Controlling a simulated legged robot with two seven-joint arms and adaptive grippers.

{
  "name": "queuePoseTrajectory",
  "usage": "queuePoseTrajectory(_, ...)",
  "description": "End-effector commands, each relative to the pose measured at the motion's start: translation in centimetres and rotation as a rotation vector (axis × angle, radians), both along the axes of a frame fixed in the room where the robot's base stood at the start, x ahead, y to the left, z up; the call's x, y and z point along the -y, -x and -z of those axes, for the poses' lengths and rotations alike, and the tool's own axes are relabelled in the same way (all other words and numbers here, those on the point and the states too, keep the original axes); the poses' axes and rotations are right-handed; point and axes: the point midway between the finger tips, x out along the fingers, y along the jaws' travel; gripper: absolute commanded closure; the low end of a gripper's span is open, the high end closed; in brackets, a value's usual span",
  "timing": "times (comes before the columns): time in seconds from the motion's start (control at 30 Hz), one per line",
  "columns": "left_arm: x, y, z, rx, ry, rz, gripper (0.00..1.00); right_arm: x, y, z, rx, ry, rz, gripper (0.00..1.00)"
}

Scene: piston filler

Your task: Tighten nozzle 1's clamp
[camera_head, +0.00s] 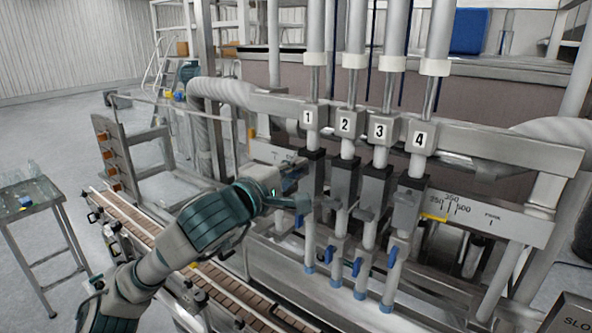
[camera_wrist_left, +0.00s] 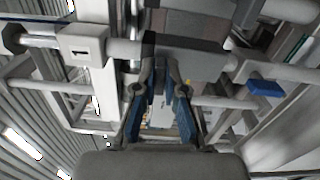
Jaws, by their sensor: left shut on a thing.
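The plate marked 1 (camera_head: 308,117) is at the top of the leftmost nozzle column, and it also shows in the left wrist view (camera_wrist_left: 80,52). Nozzle 1's clamp (camera_head: 314,172) is a dark grey block on that column, below the plate. My left gripper (camera_head: 304,203) is at the lower left side of the clamp. In the wrist view its blue-padded fingers (camera_wrist_left: 160,75) converge on the clamp; the exact contact is hidden. My right gripper is not in view.
Columns 2 (camera_head: 345,125), 3 (camera_head: 381,130) and 4 (camera_head: 420,138) stand close on the right with similar clamps. Blue valve levers (camera_head: 331,254) hang below. A conveyor (camera_head: 150,228) runs under my left arm. A small table (camera_head: 28,196) stands far left.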

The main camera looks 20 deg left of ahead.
Motion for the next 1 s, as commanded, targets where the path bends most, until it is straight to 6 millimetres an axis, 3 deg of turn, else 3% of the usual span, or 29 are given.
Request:
queuePoseTrajectory(0.3, 0.29, -0.08, 0.72, 0.018, -0.097, 0.005, 1.00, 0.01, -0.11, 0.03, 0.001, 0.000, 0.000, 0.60)
queuePoseTrajectory(0.77, 0.34, -0.12, 0.88, 0.020, -0.111, 0.005, 1.00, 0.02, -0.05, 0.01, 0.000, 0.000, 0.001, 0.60)
queuePoseTrajectory(0.8, 0.34, -0.13, 0.89, 0.020, -0.111, 0.005, 0.88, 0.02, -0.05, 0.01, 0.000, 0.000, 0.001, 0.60)
queuePoseTrajectory(0.9, 0.32, -0.14, 0.83, 0.022, -0.110, 0.005, 0.65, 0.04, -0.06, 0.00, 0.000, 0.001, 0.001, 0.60)
queuePoseTrajectory(1.0, 0.25, -0.15, 0.66, 0.025, -0.108, 0.004, 0.65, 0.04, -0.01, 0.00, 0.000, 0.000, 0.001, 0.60)
